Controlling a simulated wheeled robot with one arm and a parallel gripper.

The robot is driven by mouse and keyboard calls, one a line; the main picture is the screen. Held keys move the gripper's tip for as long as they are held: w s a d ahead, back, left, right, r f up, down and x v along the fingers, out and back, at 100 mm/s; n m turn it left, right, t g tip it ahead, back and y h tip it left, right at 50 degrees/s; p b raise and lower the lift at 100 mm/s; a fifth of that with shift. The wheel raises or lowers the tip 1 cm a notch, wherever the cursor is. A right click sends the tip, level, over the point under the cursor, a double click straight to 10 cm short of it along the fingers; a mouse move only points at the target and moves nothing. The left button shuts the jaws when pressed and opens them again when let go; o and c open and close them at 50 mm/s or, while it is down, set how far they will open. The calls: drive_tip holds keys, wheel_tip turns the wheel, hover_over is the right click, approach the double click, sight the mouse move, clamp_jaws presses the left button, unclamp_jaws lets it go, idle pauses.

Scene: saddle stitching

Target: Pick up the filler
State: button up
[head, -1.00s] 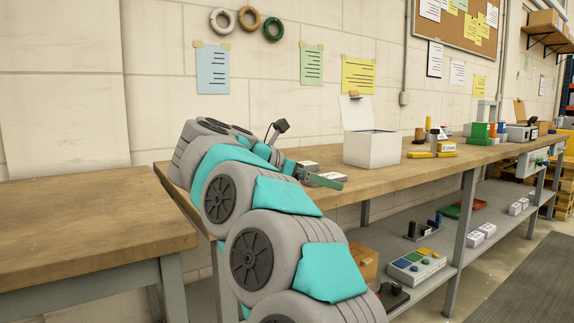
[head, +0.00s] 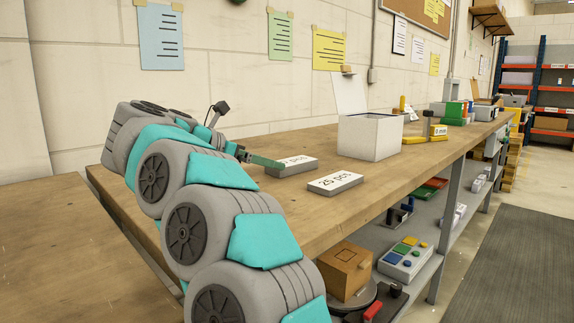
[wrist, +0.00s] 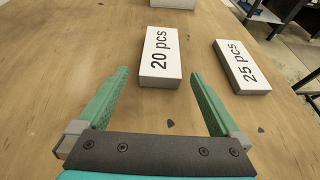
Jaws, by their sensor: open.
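No item is labelled as the filler, so I cannot tell which one it is. Two flat white blocks lie on the wooden bench. One is marked "20 pcs" (wrist: 160,58) and also shows in the head view (head: 296,168), its label partly hidden behind my gripper. The other is marked "25 pcs" (wrist: 242,68) and lies to its right, also clear in the head view (head: 335,184). My gripper (wrist: 160,76) is open and empty, its green fingers spread. In the wrist view the "20 pcs" block lies ahead between the fingertips; contact is not visible.
A white open-lidded box (head: 368,138) stands behind the blocks. Yellow and green items (head: 436,130) stand farther along the bench (head: 300,215). A lower shelf holds a cardboard box (head: 345,270) and a button panel (head: 405,258). Bare wood surrounds the blocks.

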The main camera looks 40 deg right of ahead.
sight(292, 166)
drive_tip(key=shift+p+x, duration=0.45)
drive_tip(key=shift+x, duration=2.45)
drive_tip(key=shift+r, duration=0.1)
drive_tip(key=c, duration=1.3)
